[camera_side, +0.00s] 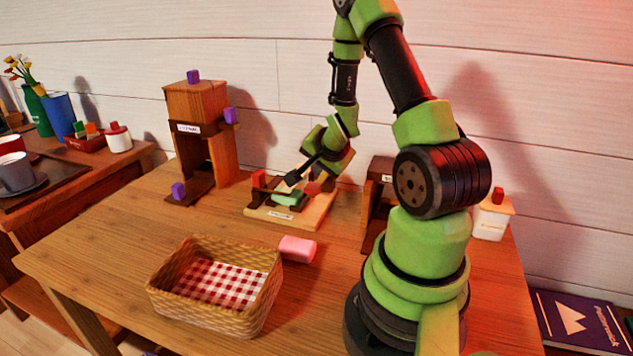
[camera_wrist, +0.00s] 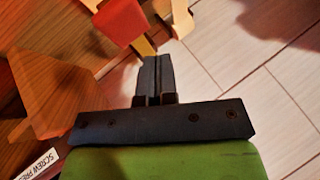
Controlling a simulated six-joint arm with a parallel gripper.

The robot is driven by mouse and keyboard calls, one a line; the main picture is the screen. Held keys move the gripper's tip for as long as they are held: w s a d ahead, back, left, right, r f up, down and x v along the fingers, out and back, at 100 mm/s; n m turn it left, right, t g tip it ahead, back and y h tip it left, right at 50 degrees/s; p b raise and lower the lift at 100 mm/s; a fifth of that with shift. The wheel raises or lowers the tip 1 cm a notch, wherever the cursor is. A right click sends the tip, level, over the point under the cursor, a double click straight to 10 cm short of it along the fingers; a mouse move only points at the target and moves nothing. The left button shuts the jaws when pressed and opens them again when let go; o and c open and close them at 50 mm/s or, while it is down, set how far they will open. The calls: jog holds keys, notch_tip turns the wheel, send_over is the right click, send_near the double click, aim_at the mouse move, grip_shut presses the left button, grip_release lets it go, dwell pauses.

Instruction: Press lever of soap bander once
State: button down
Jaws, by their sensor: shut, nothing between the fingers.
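In the side view, a low wooden board device (camera_side: 262,216) with a front label sits mid-table near the wall; it appears to be the soap bander, though its label is too small to read. A green soap-like piece (camera_side: 288,199) lies on it, and a red-orange upright part (camera_side: 258,180) stands at its left. My gripper (camera_side: 291,179) is shut and empty, just above the green piece; contact cannot be told. In the wrist view, my shut fingers (camera_wrist: 158,65) point toward a red block (camera_wrist: 120,18) on an orange arm. Which part is the lever is unclear.
A wicker basket (camera_side: 165,294) with checked cloth and a pink soap (camera_side: 298,249) lie in front. A tall wooden dispenser (camera_side: 192,103) with purple blocks stands left. Another wooden device (camera_side: 374,190) and a white jar (camera_side: 490,222) stand right. A "SCREW PRES" label (camera_wrist: 42,163) shows in the wrist view.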

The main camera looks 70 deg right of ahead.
aim_at(319, 182)
jog(key=shift+f, duration=0.15)
dwell(0.3)
jog(key=shift+f, duration=0.25)
jog(key=shift+a+f, duration=0.15)
jog(key=shift+f, duration=0.6)
jog(key=shift+a+f, duration=0.15)
jog(key=shift+f, duration=0.55)
dwell(1.3)
jog(key=shift+d+r, duration=0.2)
jog(key=shift+r, duration=1.65)
jog(key=shift+d+r, duration=0.15)
jog(key=shift+r, duration=0.8)
jog(key=shift+d+r, duration=0.15)
jog(key=shift+r, duration=1.4)
